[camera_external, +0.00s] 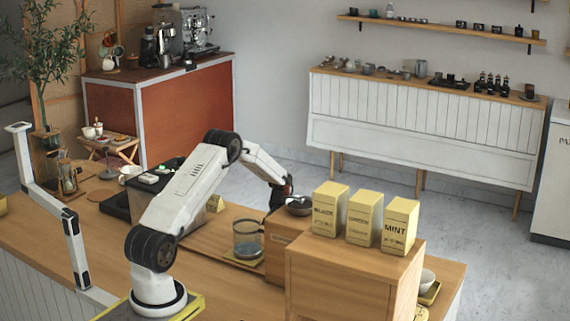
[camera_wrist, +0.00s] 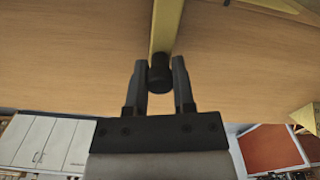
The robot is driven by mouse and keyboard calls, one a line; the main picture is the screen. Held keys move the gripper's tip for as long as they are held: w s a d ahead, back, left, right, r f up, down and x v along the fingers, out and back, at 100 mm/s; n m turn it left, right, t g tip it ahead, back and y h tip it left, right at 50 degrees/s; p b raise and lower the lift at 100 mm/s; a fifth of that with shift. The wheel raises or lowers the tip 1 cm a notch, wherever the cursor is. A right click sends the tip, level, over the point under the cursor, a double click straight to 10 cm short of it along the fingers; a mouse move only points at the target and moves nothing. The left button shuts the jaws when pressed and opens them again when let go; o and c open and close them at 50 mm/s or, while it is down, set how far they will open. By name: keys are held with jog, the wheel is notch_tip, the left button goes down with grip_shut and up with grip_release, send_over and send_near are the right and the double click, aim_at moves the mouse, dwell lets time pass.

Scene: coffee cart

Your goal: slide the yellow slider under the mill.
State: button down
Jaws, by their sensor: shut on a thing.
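In the wrist view a yellow bar, the slider (camera_wrist: 166,28), runs over a wooden surface and ends in a dark round knob (camera_wrist: 160,76). My gripper (camera_wrist: 160,74) has its two fingers on either side of this knob and is shut on it. In the external view the mill appears to be the wooden box (camera_external: 283,245) with a metal bowl (camera_external: 299,206) on top. My wrist reaches down behind it, so my fingertips and the knob are hidden there. A glass jar (camera_external: 248,234) stands left of the mill on a yellow plate (camera_external: 243,259); I cannot tell whether this plate is part of the slider.
A larger wooden box (camera_external: 340,285) stands right of the mill in front, with black-lettered yellow tea boxes (camera_external: 361,219) on it. A white bowl (camera_external: 427,279) is at its right.

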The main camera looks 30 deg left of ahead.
jog(key=d, duration=0.4)
jog(key=shift+d, duration=0.3)
jog(key=shift+c, duration=2.2)
grip_release()
